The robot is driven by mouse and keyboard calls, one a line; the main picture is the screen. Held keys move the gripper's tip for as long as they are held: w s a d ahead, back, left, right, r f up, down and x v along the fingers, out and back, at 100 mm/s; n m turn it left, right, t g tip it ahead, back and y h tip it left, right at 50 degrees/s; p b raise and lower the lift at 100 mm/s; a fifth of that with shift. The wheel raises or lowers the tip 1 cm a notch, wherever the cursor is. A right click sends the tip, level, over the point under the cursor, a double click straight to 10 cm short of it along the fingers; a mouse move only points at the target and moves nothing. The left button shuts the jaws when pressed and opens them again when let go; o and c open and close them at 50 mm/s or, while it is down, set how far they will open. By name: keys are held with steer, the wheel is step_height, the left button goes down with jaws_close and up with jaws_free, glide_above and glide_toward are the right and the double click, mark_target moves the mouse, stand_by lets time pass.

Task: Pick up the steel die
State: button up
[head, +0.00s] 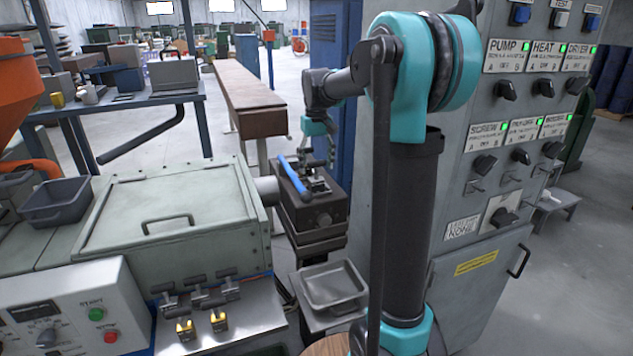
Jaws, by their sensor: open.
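My gripper (318,158) hangs at the end of my teal and black arm, in the middle of the head view. It points down just above the dark machine block (322,211), and it is open. Small grey metal parts (317,184) lie on top of the block, under and beside the fingers. One of them may be the steel die, but they are too small and too close to the fingers to tell. A blue-handled lever (293,178) lies tilted at the block's left, close beside the gripper.
A shallow metal tray (333,287) sits below the block. The grey-green machine housing (165,215) is at left, with T-handles and two yellow-metal pieces (185,329) in front. A switch cabinet (478,215) stands close at right. A dark bin (57,203) sits at far left.

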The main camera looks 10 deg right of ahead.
mark_target(316, 179)
step_height(316, 179, down, 5)
steer(key=shift+f, duration=0.1)
stand_by(0.3)
jaws_close()
stand_by(0.4)
